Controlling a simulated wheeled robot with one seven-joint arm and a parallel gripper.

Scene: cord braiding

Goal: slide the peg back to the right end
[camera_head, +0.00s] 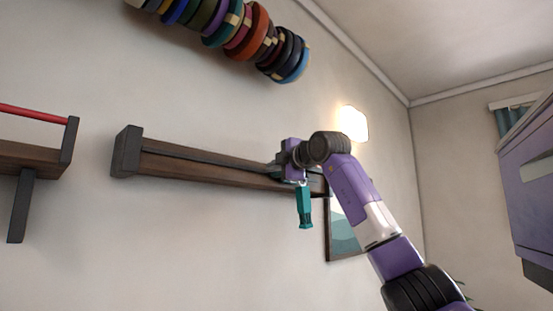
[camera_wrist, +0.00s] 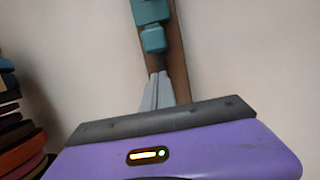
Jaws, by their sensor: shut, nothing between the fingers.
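A long wooden rail (camera_head: 205,168) with a dark groove runs along the wall, with a dark block (camera_head: 127,152) at its left end. Its right end is largely hidden behind my arm. My gripper (camera_head: 281,163) is at the right part of the rail, with its fingers shut and empty. The shut fingers also show in the wrist view (camera_wrist: 157,90), over the wooden rail (camera_wrist: 177,65). A teal piece (camera_wrist: 152,38), likely the peg, lies just beyond the fingertips; I cannot tell whether they touch. A teal piece (camera_head: 305,207) hangs below the rail by my gripper.
A row of coloured discs (camera_head: 238,28) is on the wall above; discs (camera_wrist: 18,130) also show at the left in the wrist view. Another wooden rack with a red bar (camera_head: 32,112) is at the left. A framed picture (camera_head: 341,230) hangs below the rail's right end.

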